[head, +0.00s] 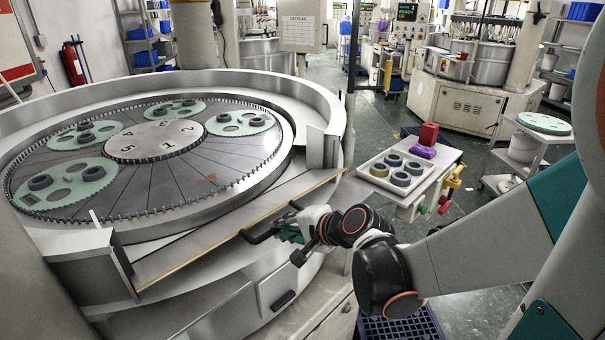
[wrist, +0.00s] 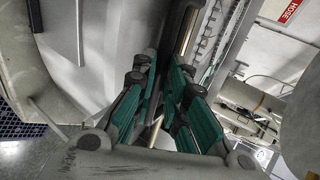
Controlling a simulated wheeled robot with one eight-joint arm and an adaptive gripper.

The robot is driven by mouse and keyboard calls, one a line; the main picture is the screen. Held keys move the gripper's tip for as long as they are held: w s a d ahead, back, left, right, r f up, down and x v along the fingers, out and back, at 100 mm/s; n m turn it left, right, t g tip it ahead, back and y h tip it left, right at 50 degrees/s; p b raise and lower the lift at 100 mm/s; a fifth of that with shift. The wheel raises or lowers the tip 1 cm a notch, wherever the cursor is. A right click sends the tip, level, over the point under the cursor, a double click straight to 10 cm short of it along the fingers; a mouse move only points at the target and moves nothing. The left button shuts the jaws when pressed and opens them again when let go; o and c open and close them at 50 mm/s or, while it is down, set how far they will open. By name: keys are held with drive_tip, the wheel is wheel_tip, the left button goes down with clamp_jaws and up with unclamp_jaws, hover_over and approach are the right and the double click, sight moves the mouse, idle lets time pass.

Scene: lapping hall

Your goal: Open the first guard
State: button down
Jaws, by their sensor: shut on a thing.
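The guard (head: 205,240) is a long grey panel with a yellow edge across the front opening of the large round lapping machine, between two grey end posts. A black bar handle (head: 257,237) sticks out from its front. My gripper (head: 287,231) is at the right part of this handle, its green fingers shut on it. In the wrist view, the green-padded fingers of my gripper (wrist: 163,80) close around the dark handle bar (wrist: 178,35). The finger contact is partly hidden by the finger links.
Behind the guard is the toothed plate with green carriers (head: 85,173) and dark rings. A side table (head: 428,180) at right holds a white tray (head: 365,172) of rings and red and purple blocks. A blue crate (head: 400,325) stands below my arm. Green floor shows beyond.

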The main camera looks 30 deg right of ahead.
drive_tip(key=shift+s+f+b, duration=0.3)
drive_tip(key=shift+f+b, duration=0.2)
drive_tip(key=shift+f, duration=0.35)
drive_tip(key=shift+s+f+b, duration=0.25)
drive_tip(key=shift+f+b, duration=0.25)
drive_tip(key=shift+f, duration=0.3)
